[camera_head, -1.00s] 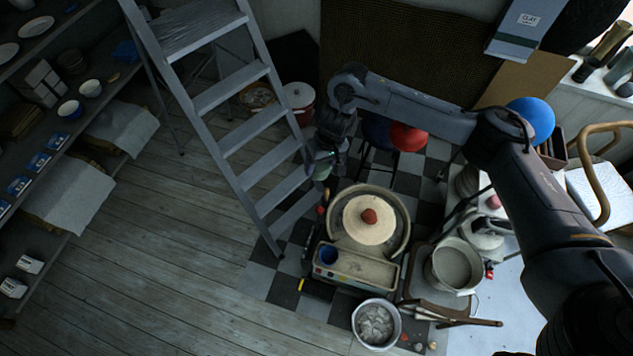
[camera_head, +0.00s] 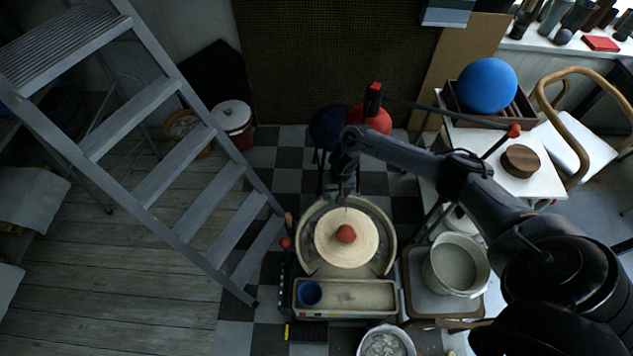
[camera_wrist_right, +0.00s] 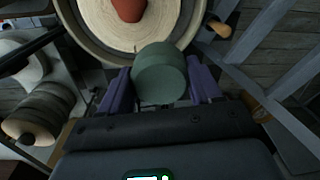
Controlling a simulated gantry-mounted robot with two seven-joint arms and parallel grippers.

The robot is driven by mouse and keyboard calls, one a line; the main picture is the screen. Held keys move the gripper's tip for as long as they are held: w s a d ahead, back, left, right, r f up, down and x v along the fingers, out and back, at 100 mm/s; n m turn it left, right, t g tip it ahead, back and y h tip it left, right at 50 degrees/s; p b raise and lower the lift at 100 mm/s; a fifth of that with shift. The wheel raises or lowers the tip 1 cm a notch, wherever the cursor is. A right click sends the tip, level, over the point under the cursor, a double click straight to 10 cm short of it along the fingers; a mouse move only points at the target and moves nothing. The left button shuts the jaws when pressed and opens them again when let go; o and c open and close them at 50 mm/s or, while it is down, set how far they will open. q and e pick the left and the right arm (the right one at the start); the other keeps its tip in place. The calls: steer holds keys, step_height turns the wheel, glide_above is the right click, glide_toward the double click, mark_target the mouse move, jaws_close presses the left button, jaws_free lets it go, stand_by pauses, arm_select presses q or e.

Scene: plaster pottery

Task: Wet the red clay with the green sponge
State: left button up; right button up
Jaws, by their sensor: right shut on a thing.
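The red clay (camera_head: 345,233) is a small rounded lump in the middle of the pale round wheel head (camera_head: 365,247). The clay also shows at the top of the right wrist view (camera_wrist_right: 129,8). My right gripper (camera_head: 347,193) is just behind the clay in the head view, over the back part of the wheel. In the wrist view its two purple fingers (camera_wrist_right: 160,88) are shut on the green sponge (camera_wrist_right: 159,72), a rounded grey-green block. The sponge appears apart from the clay. My left gripper is not in view.
A blue cup (camera_head: 309,293) stands in the wheel's front tray (camera_head: 360,296). A grey bucket (camera_head: 455,265) is to the right and a metal bowl (camera_head: 386,342) in front. A stepladder (camera_head: 190,190) stands close on the left. Red and blue stools are behind the wheel.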

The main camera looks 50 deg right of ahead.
steer(key=s+d+f+b, duration=0.1)
steer(key=s+f+b, duration=0.2)
steer(key=f, duration=0.4)
steer(key=b, duration=0.4)
glide_toward(348, 231)
steer(key=shift+w+a+g, duration=0.15)
steer(key=shift+w+g, duration=0.15)
arm_select(q)
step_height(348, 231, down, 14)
steer(key=b, duration=0.5)
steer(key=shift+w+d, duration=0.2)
arm_select(e)
step_height(348, 231, down, 4)
steer(key=shift+f, duration=0.2)
arm_select(q)
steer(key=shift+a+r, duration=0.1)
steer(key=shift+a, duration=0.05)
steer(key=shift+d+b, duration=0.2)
steer(key=shift+b, duration=0.1)
arm_select(e)
steer(key=shift+f, duration=0.4)
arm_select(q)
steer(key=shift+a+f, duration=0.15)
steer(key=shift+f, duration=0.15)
arm_select(e)
steer(key=shift+f, duration=0.35)
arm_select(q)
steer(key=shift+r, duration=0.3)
